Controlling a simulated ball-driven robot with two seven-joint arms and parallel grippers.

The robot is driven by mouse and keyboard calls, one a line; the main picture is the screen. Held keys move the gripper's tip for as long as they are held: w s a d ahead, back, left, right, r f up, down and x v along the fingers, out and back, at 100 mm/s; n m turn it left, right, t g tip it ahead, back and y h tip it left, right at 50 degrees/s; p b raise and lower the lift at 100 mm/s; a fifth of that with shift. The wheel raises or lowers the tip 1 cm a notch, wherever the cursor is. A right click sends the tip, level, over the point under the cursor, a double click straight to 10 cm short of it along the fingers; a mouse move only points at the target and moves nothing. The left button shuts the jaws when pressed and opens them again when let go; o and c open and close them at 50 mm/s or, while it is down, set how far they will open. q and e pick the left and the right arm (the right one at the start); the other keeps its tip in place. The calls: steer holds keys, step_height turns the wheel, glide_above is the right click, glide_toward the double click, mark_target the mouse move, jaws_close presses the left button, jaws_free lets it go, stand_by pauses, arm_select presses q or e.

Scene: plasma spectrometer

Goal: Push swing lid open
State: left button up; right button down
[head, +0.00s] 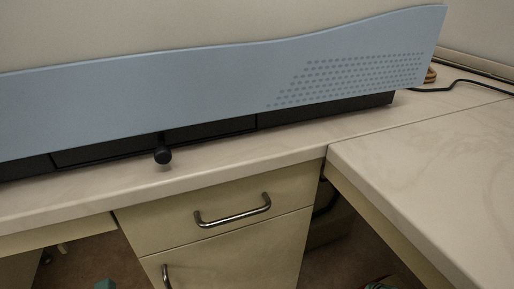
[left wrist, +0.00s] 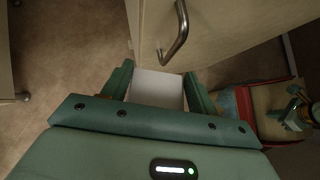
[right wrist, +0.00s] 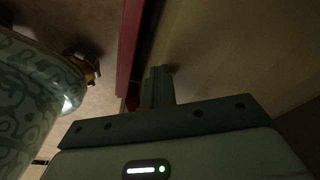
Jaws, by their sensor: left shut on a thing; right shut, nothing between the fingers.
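In the left wrist view my left gripper (left wrist: 160,78) is shut on a white, flat-sided thing (left wrist: 157,90), close to a cream cabinet front. In the right wrist view my right gripper (right wrist: 160,82) has its fingers together and empty, beside a long red edge (right wrist: 130,50) and a dim tan surface (right wrist: 215,50). A red-edged thing (left wrist: 279,136) with a tan face shows at the right of the left wrist view. I cannot tell whether it bears the swing lid. No lid is clearly seen in the head view.
A spectrometer with a pale blue front panel (head: 200,90) and black knob (head: 162,155) stands on the counter (head: 290,155). Below is a cabinet drawer (head: 165,222) with a metal handle (head: 232,212). The side counter (head: 440,170) has clear room.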

arm_select(q)
steer(key=shift+f, duration=0.5)
arm_select(e)
steer(key=shift+f, duration=0.55)
steer(key=shift+d, duration=0.1)
